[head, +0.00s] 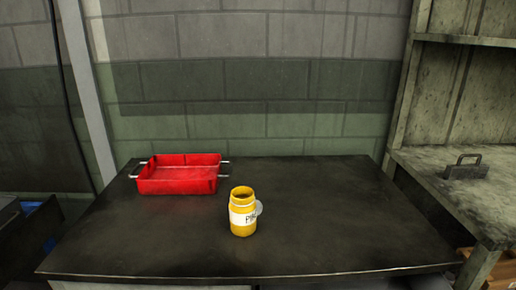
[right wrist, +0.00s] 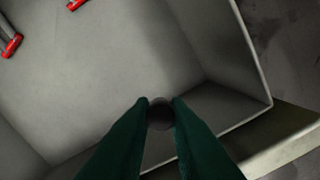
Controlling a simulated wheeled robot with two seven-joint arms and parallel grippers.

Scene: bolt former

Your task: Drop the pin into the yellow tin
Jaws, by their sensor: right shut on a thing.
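The yellow tin (head: 242,198) stands upright and open on the dark table in the head view, with a pale label and a round grey lid-like disc at its right side. In the right wrist view my right gripper (right wrist: 160,112) has dark green fingers shut on the pin (right wrist: 160,115), of which a dark round end shows between the fingertips. The rest of the pin is hidden. Neither gripper shows in the head view, and the tin is not in the right wrist view.
A red tray (head: 178,186) with metal handles stands left of the tin on the black table (head: 330,225). The table's right side is clear. A grey shelf unit with a dark handled block (head: 466,171) stands at right. Below my right gripper is a grey box (right wrist: 110,60) with red-ended parts (right wrist: 12,46).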

